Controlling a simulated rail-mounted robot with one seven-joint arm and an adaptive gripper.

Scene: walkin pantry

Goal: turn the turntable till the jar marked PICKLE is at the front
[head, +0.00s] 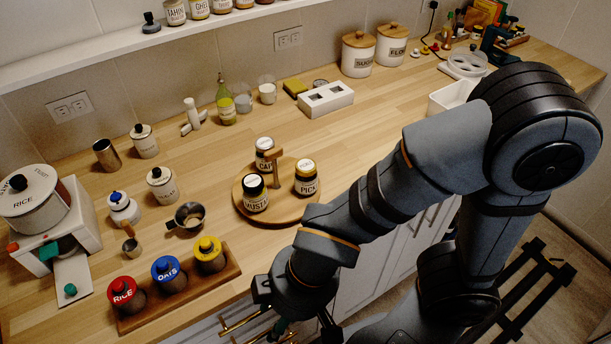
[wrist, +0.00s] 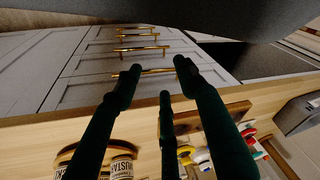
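The round wooden turntable (head: 287,210) lies on the counter in the head view, with an upright wooden post (head: 275,170) near its middle. It bears three dark-lidded or pale-lidded jars. The jar marked PICKLE (head: 306,178) stands at the right side, the MUSTARD jar (head: 256,195) at the lower left, and a jar whose label begins CAP (head: 265,154) at the back. My gripper (head: 283,328) is below the counter's front edge, apart from the turntable. In the wrist view its dark green fingers (wrist: 157,72) are spread and empty. Two labelled jars (wrist: 120,167) show there at lower left.
A wooden rack (head: 215,284) with red, blue and yellow lidded canisters stands left of my gripper. A small metal pan (head: 187,217) is left of the turntable. Drawers with brass handles (wrist: 140,48) face my fingers. The counter right of the turntable is partly hidden by my arm.

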